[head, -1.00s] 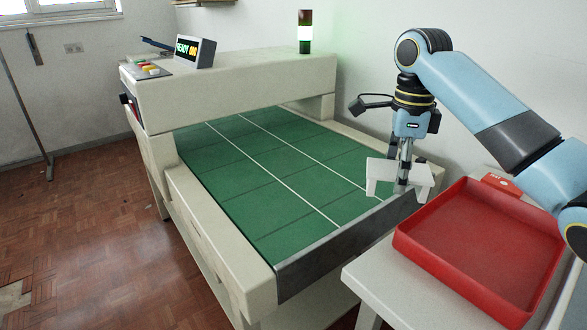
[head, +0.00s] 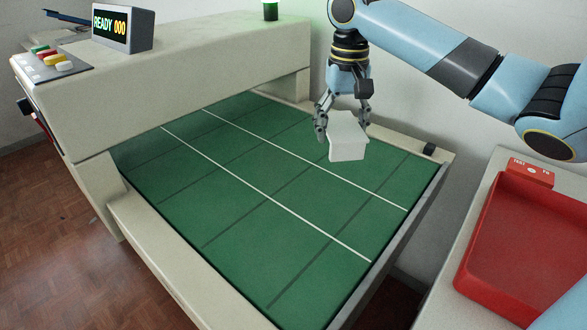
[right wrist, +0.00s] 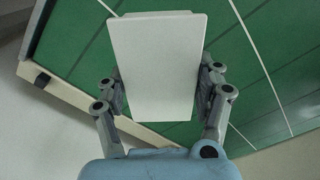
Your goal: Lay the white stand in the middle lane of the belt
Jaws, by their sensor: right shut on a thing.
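The white stand (head: 347,148) is held in my right gripper (head: 343,120), above the green belt (head: 225,215). In the head view it appears over the far-right lane, beyond the white line that bounds the middle lane (head: 290,183). Its height above the belt is hard to judge. In the right wrist view the stand (right wrist: 155,65) shows as a flat white plate between the two fingers of the gripper (right wrist: 163,90), with white belt lines to its right. My left gripper is not in view.
A red tray (head: 525,245) stands on a pale table at the right. A beige bridge (head: 170,75) with a display reading READY 000 (head: 122,27) spans the belt's far end. A small black block (head: 429,149) sits on the belt's right frame. The belt surface is empty.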

